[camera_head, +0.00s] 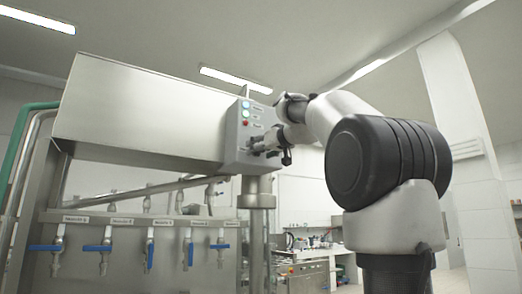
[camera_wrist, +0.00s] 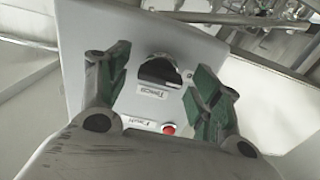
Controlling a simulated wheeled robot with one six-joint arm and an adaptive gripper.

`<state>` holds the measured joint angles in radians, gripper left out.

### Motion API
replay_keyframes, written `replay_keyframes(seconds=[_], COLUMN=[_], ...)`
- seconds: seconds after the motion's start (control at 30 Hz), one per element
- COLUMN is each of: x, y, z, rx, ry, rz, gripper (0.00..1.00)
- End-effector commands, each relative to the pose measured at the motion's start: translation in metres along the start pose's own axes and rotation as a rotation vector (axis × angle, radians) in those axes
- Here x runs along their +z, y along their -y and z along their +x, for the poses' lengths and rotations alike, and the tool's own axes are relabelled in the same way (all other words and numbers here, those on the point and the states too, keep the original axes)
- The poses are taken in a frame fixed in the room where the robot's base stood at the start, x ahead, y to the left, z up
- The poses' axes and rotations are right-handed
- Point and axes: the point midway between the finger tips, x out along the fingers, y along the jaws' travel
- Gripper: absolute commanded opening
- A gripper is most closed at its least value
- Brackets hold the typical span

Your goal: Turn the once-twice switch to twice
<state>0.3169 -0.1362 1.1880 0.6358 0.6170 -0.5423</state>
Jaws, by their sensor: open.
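The grey control box (camera_head: 240,130) is mounted at the end of the large steel housing and has lit buttons on its upper face. In the wrist view, its white panel (camera_wrist: 85,22) carries a black rotary switch (camera_wrist: 158,70) with a label next to it. The labels are too small and tilted to read surely, so I cannot tell the switch's setting. My gripper (camera_wrist: 160,63) is open, its two green-padded fingers on either side of the switch, with visible gaps to it. In the head view, my gripper (camera_head: 268,147) is at the lower part of the box.
A red button (camera_wrist: 168,129) with a label sits on the same panel, close to the right finger. Below the steel housing (camera_head: 150,110) are several blue-handled valves (camera_head: 103,248). A steel post (camera_head: 258,225) stands under the box. A cluttered counter (camera_head: 310,250) is behind.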

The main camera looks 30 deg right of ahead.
Motion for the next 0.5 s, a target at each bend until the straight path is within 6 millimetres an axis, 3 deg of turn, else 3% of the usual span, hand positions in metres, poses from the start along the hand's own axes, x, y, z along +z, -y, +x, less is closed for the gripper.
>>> replay_keyframes(seconds=[0.07, 0.33, 0.5], x=[0.0000, 0.0000, 0.0001], y=[0.0000, 0.0000, 0.0001], z=[-0.0002, -0.0004, -0.0004], rx=[0.000, 0.000, 0.000], ry=[0.000, 0.000, 0.000], rz=[0.000, 0.000, 0.004], gripper=[0.64, 0.19, 0.19])
